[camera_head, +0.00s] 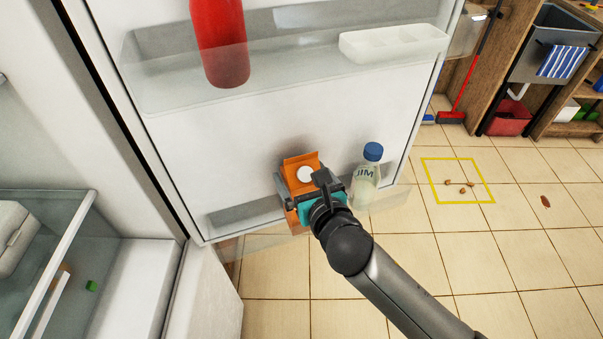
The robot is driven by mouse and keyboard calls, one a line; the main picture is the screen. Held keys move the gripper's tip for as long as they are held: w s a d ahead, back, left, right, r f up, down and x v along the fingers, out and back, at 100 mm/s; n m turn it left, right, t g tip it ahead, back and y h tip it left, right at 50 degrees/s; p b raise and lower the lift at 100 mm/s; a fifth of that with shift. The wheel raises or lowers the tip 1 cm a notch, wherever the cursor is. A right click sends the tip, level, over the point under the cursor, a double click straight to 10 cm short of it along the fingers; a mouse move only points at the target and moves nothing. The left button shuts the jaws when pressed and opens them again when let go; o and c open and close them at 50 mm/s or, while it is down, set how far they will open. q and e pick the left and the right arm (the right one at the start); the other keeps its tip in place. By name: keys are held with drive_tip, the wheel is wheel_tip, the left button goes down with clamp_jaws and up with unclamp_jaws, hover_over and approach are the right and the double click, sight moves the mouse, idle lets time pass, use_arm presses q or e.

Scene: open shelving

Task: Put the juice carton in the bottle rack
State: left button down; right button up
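The orange juice carton (300,163) with a white round cap is upright at the lower bottle rack (245,215) on the inside of the open fridge door. My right gripper (307,196) reaches in from the lower right, with its fingers on either side of the carton, and looks shut on it. The gripper covers much of the carton's front. Whether the carton's base rests on the rack floor is hard to tell. My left gripper is not in view.
A clear bottle (367,178) with a blue cap stands right of the carton. A red bottle (219,45) and a white egg tray (394,43) sit on the upper door shelf. The lower rack is clear left of the carton. A yellow square (458,181) marks the floor.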

drive_tip(key=shift+r, duration=0.2)
drive_tip(key=p+v, duration=0.2)
drive_tip(key=v, duration=1)
drive_tip(key=s+d+f+m+g+h, duration=0.1)
drive_tip(key=d+f+m+g, duration=0.1)
drive_tip(key=d+f+m, duration=0.5)
drive_tip(key=s+f+m+g+h, duration=0.2)
drive_tip(key=f+m, duration=0.2)
drive_tip(key=f, duration=0.8)
drive_tip(key=s+d+f+m+g+h, duration=0.1)
drive_tip(key=d+f+m+g, duration=0.1)
drive_tip(key=d+f+m, duration=0.5)
drive_tip(key=s+f+m+g, duration=0.2)
drive_tip(key=s+f+m, duration=0.4)
drive_tip(key=s, duration=0.3)
drive_tip(key=s+f+m+g, duration=0.2)
drive_tip(key=s+f+m, duration=0.4)
drive_tip(key=s, duration=0.3)
drive_tip(key=s+f+m+g+h, duration=0.1)
drive_tip(key=s+f+m+g, duration=0.1)
drive_tip(key=s+f+m, duration=0.4)
drive_tip(key=s+d+m, duration=0.1)
drive_tip(key=s, duration=0.2)
drive_tip(key=shift+f+m+g, duration=0.3)
drive_tip(key=shift+f+g, duration=0.05)
drive_tip(key=shift+g, duration=0.05)
